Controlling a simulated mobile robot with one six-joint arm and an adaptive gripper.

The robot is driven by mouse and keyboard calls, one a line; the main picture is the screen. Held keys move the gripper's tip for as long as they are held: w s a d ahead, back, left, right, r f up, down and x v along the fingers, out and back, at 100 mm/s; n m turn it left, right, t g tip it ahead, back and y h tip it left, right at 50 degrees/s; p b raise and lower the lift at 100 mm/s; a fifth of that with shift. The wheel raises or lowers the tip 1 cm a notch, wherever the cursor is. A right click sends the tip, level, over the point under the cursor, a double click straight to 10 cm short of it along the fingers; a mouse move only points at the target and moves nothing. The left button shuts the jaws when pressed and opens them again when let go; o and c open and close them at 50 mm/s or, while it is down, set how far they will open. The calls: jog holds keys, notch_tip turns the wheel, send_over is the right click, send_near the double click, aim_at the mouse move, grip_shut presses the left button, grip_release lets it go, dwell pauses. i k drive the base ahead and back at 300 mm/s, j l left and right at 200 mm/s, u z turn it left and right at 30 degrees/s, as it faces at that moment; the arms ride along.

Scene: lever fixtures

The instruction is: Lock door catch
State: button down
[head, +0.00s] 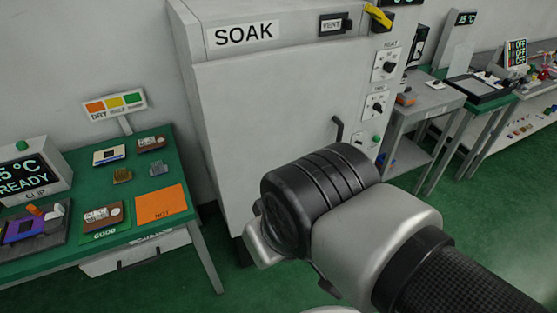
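A grey cabinet (270,110) labelled SOAK stands in the middle of the head view. A black bent handle (338,129) sticks out from its front; my arm covers the area below it. A yellow lever (378,16) sits tilted on a dark mount at the cabinet's top right. I cannot tell which of these is the door catch, or whether it is locked. My arm's wrist is in front of the cabinet's lower part, apart from the yellow lever in the picture.
A VENT switch (335,24), HEAT dials (386,64) and a green button (376,139) are on the cabinet. A green table (115,228) with cards and an orange NOT mat (160,204) stands left. A grey cart (421,107) and benches stand right.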

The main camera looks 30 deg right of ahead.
aim_at(375, 13)
jog(key=z, duration=1.55)
